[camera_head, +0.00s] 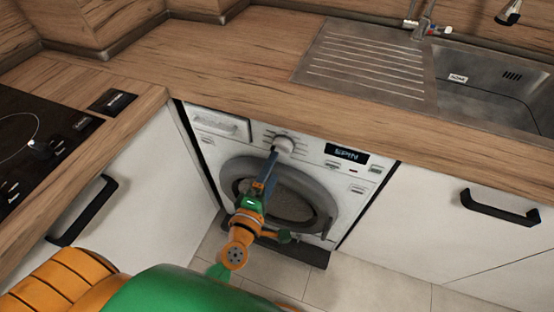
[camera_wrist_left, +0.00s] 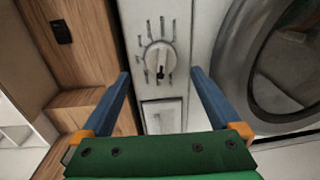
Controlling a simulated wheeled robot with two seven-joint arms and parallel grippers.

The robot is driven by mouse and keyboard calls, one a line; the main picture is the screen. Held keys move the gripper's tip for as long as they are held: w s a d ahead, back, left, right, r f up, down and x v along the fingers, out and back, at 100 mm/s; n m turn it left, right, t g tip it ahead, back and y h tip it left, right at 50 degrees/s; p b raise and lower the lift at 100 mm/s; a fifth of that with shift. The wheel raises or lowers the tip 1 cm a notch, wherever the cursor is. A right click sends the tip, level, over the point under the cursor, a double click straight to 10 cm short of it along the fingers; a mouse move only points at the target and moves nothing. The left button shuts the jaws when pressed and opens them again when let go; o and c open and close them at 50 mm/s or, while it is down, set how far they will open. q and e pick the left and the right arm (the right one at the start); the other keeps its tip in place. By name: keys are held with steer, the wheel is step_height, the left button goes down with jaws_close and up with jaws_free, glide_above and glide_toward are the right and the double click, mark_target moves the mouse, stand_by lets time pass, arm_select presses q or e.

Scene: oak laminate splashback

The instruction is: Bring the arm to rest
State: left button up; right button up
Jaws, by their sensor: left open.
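My left arm comes in from the lower left in the head view. Its gripper (camera_head: 273,160) is in front of the washing machine (camera_head: 205,152), with its tips close below the round white dial (camera_head: 284,144). In the left wrist view the gripper (camera_wrist_left: 160,82) is open, its two blue fingers well apart with nothing between them. The dial also shows there (camera_wrist_left: 159,57), beyond the fingertips and framed between them. Whether the tips touch the panel I cannot tell. My right gripper is not in view.
The machine's display (camera_head: 347,154) reads "SPIN" and its round door (camera_head: 325,215) looks closed. A wooden worktop (camera_head: 220,72) runs above, with a sink (camera_head: 490,90) at right and a cooktop (camera_head: 40,140) at left. Black handles (camera_head: 500,208) stick out from the white fronts.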

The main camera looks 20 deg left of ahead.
arm_select(q)
steer(key=shift+s, duration=0.1)
stand_by(0.3)
steer(key=s+f+m+g+h+p, duration=0.1)
steer(key=s+f+m+g, duration=0.25)
steer(key=f, duration=0.35)
steer(key=s+d+f+m+g+p, duration=0.1)
steer(key=s+f+m+g, duration=0.1)
steer(key=s+f+m, duration=0.4)
steer(key=s+f+m+g+h+p, duration=0.1)
steer(key=s+f+m+g, duration=0.15)
steer(key=f, duration=0.55)
steer(key=s+a+f+m+g+y+p, duration=0.1)
steer(key=s+a+f+m+g, duration=0.2)
steer(key=s, duration=0.7)
steer(key=s+a+f+m+g+y, duration=0.1)
steer(key=s+a+f+m+g, duration=0.2)
steer(key=s, duration=0.6)
step_height(320, 180, down, 3)
steer(key=m+g, duration=0.2)
steer(key=shift+s+m+p, duration=0.3)
steer(key=shift+s+p, duration=0.05)
steer(key=shift+s, duration=0.05)
